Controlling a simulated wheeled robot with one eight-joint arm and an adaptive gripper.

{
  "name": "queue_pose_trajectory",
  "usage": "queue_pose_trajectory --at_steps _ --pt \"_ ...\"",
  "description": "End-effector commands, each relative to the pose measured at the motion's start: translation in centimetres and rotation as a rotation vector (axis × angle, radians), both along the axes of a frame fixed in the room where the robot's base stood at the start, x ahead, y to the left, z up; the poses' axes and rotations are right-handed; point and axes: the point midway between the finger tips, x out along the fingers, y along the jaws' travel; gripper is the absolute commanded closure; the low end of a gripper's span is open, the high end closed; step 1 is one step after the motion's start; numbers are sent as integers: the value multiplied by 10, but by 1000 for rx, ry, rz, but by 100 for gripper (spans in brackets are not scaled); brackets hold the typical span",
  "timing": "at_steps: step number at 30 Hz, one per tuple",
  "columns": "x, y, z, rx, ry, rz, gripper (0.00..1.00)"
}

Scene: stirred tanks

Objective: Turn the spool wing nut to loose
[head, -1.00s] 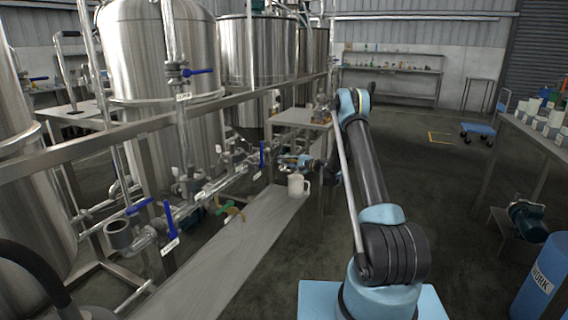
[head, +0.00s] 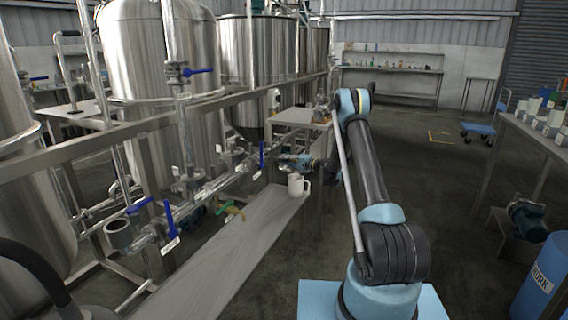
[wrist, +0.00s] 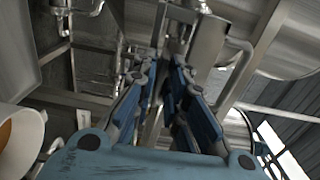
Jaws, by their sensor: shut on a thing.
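My gripper (head: 290,160) is at the pipework beyond the far end of the long grey bench, small in the head view. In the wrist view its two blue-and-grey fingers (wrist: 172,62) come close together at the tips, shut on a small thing. The fingers hide it; I take it to be the spool wing nut, but its shape and angle cannot be made out. The steel pipe run (head: 215,187) leads up to my gripper from the lower left.
A white mug (head: 296,186) stands on the bench (head: 240,245) just below my gripper. Steel tanks (head: 160,70) stand behind the frame.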

Motion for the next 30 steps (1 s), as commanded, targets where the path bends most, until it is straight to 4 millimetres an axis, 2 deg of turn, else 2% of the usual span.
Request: queue_pose_trajectory --at_steps 2,3,5,17,23,30 --pt "-1 2 -2 -3 0 3 100" --pt "-1 2 -2 -4 0 3 83" --pt "-1 2 -2 -3 0 3 70" --pt "-1 -3 -1 -1 0 1 70" --pt "-9 -26 0 -1 1 0 70" --pt "-25 -70 -2 -2 2 0 70"
